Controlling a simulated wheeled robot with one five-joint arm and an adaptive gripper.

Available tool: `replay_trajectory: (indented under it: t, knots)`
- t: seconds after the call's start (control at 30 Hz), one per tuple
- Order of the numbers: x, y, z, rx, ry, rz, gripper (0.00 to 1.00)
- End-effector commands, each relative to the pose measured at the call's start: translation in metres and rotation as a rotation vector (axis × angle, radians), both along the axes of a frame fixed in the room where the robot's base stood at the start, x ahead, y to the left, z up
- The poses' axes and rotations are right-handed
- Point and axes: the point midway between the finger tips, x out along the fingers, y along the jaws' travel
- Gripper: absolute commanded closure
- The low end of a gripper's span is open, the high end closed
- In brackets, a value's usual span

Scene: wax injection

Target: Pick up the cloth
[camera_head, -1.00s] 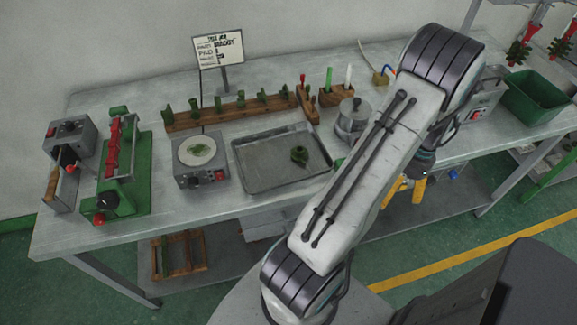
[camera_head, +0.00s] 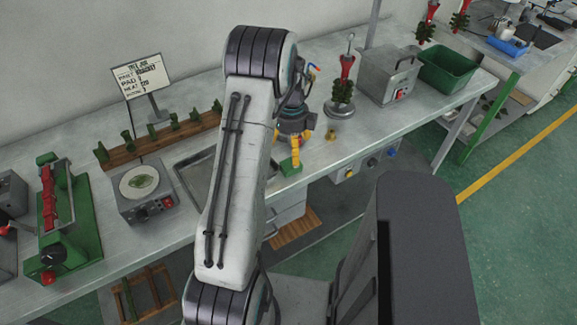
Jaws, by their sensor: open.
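My gripper (camera_head: 296,146), with yellow fingers, points down over the front part of the bench. Its fingers are apart and I see nothing held between them. A small flat green piece (camera_head: 290,167) lies at the bench's front edge, just below the fingertips in the picture. It may be the cloth, but it is too small to be sure. I cannot tell whether the fingers touch it. My arm hides part of the bench left of the gripper.
A metal tray (camera_head: 193,171) is partly behind my arm. A hotplate (camera_head: 146,205), a green clamp device (camera_head: 72,235) and a wooden rack (camera_head: 128,155) stand left. A red-topped wax tree (camera_head: 344,88), a grey box machine (camera_head: 388,75) and a green bin (camera_head: 452,69) stand right.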

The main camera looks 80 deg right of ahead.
Motion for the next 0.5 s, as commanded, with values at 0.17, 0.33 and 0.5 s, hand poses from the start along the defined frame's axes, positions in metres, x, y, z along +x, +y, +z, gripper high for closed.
replay_trajectory:
  t: [0.17, 0.33, 0.5]
  knots:
    - [0.0, 0.0, 0.0, -0.001, 0.0, -0.139, 0.11]
    - [0.0, 0.0, -0.007, 0.001, 0.0, -0.184, 0.11]
    - [0.001, 0.001, -0.02, 0.002, 0.0, -0.186, 0.11]
